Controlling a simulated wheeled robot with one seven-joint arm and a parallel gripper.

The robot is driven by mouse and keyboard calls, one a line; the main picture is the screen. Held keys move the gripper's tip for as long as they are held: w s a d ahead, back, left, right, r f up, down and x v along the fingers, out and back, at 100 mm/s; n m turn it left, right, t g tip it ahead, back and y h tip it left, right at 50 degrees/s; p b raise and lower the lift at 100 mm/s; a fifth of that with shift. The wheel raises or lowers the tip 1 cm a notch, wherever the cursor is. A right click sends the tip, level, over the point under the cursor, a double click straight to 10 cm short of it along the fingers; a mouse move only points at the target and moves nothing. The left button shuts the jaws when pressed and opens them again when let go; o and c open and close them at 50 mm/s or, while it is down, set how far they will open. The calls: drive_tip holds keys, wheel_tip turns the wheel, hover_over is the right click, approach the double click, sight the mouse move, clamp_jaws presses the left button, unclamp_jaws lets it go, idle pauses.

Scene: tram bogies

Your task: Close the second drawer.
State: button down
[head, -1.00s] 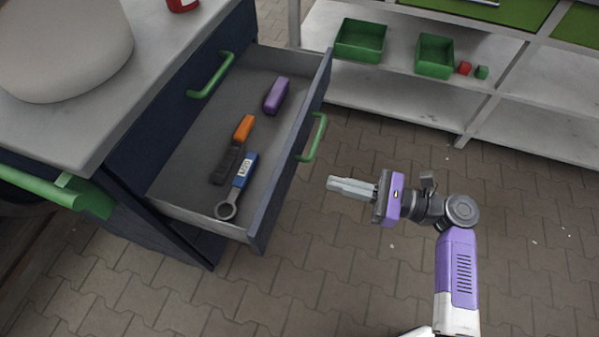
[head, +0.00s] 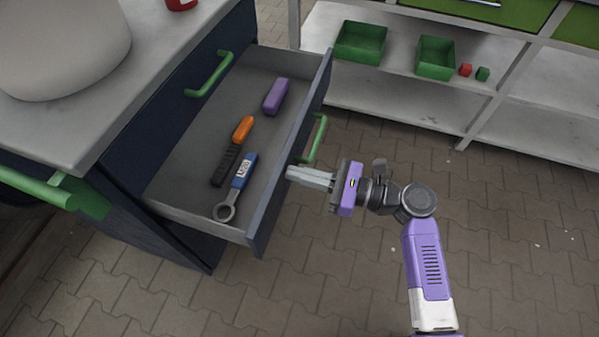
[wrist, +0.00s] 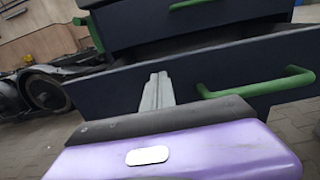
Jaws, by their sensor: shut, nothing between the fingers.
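The second drawer (head: 262,212) is pulled far out of the dark blue cabinet (head: 135,155), below a closed upper drawer with a green handle (head: 209,75). The open drawer has its own green handle (head: 317,138) on its front. Inside lie a purple block (head: 276,96), an orange-handled tool (head: 242,130) and a blue-handled ring wrench (head: 236,186). My gripper (head: 289,173) is shut and empty, its tips close to the drawer front beside the handle. In the wrist view the fingers (wrist: 156,94) point at the drawer front (wrist: 115,92), left of the handle (wrist: 255,86); I cannot tell whether they touch.
A grey worktop (head: 75,118) tops the cabinet and carries a large pale rounded object (head: 62,45). Shelving (head: 400,103) with green bins (head: 361,42) and small red and green cubes stands behind. Paved floor (head: 350,270) is clear around my arm.

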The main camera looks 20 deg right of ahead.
drive_tip(key=x, duration=2.3)
drive_tip(key=shift+w+a+f+p, duration=0.1)
drive_tip(key=shift+a+f+p, duration=0.1)
drive_tip(key=shift+p, duration=0.1)
drive_tip(key=shift+w+a+r, duration=0.1)
drive_tip(key=shift+w+a, duration=0.25)
drive_tip(key=shift+a, duration=0.1)
drive_tip(key=shift+w+a+r, duration=0.15)
drive_tip(key=shift+a, duration=0.15)
